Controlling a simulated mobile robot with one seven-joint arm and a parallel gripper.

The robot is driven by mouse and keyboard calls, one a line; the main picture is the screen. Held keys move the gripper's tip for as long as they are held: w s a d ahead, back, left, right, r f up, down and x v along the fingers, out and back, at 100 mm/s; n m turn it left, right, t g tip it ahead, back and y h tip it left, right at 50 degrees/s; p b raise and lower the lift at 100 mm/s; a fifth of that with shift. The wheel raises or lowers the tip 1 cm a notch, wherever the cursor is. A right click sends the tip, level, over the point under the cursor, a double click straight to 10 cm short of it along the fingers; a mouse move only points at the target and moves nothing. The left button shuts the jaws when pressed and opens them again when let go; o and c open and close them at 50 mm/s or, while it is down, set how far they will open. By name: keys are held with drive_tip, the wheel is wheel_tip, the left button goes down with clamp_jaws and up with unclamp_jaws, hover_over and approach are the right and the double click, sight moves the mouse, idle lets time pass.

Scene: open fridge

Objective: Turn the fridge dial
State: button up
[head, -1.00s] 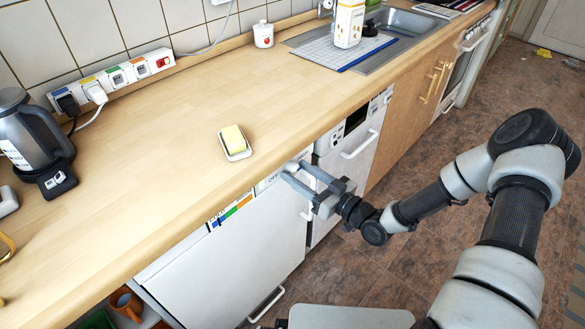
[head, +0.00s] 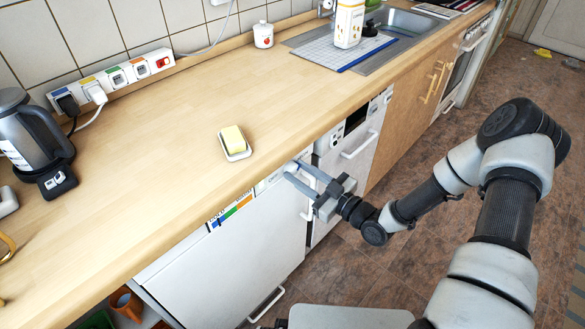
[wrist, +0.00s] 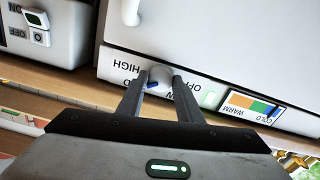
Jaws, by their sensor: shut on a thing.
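The fridge dial (wrist: 159,77) is a small pale round knob with a blue mark, on the white panel between printed HIGH and OFF labels, which appear upside down in the wrist view. My gripper (wrist: 160,82) has its two fingers on either side of the dial and is shut on it. In the head view, my gripper (head: 295,170) reaches the panel under the counter edge, and its fingers hide the dial. The white fridge front (head: 240,265) is below the panel. A coloured WARM/COLD strip (wrist: 250,107) is beside the dial.
The wooden counter (head: 150,185) overhangs close above my gripper. A butter dish (head: 236,150) sits near its edge. Another white appliance (wrist: 38,35) with a switch stands beside the fridge. The brown floor in front is open.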

drive_tip(key=n, duration=0.4)
drive_tip(key=shift+s+a, duration=0.1)
drive_tip(key=o, duration=1)
drive_tip(key=v, duration=0.6)
drive_tip(key=shift+b, duration=0.45)
